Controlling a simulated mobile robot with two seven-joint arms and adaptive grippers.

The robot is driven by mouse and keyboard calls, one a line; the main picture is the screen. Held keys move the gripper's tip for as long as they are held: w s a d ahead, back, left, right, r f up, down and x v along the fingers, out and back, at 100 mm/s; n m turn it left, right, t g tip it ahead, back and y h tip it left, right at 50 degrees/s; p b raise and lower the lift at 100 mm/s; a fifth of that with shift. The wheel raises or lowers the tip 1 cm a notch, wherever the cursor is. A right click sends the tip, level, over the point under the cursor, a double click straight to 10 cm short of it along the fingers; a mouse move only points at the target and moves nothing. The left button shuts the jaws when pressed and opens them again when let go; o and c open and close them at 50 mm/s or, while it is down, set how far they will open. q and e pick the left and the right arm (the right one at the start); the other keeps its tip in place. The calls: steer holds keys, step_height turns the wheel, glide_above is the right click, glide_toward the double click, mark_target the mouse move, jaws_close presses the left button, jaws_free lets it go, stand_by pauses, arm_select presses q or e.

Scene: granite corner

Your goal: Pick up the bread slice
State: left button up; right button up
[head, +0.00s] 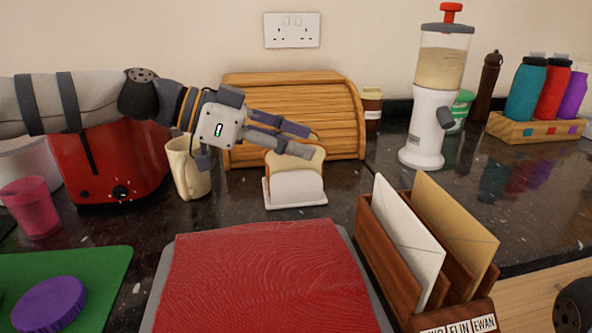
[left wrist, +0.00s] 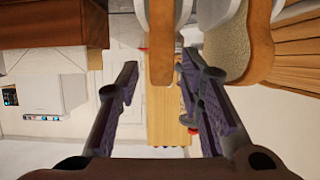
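Bread with a brown crust (head: 311,164) stands upright in a white holder (head: 295,190) on the dark counter. My left gripper (head: 308,141) reaches in from the left, just above and in front of the bread's top, hiding part of it. In the left wrist view, the gripper (left wrist: 157,72) is open and empty. The crust edge of a bread slice (left wrist: 160,50) shows between the fingertips, apart from both fingers. Another bread piece with a pale face (left wrist: 229,45) is to its right. Whether any finger touches bread is unclear.
A wooden bread bin (head: 340,105) stands behind the holder. A cream mug (head: 187,172) and red toaster (head: 95,165) are to the left. A red board (head: 262,280) lies in front, with a letter rack (head: 390,255) at right. A white dispenser (head: 427,125) stands farther right.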

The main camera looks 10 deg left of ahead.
arm_select(q)
steer(key=shift+w+d+f, duration=0.1)
steer(key=shift+d, duration=0.15)
jaws_close()
step_height(320, 180, up, 10)
steer(key=shift+r, duration=0.1)
stand_by(0.4)
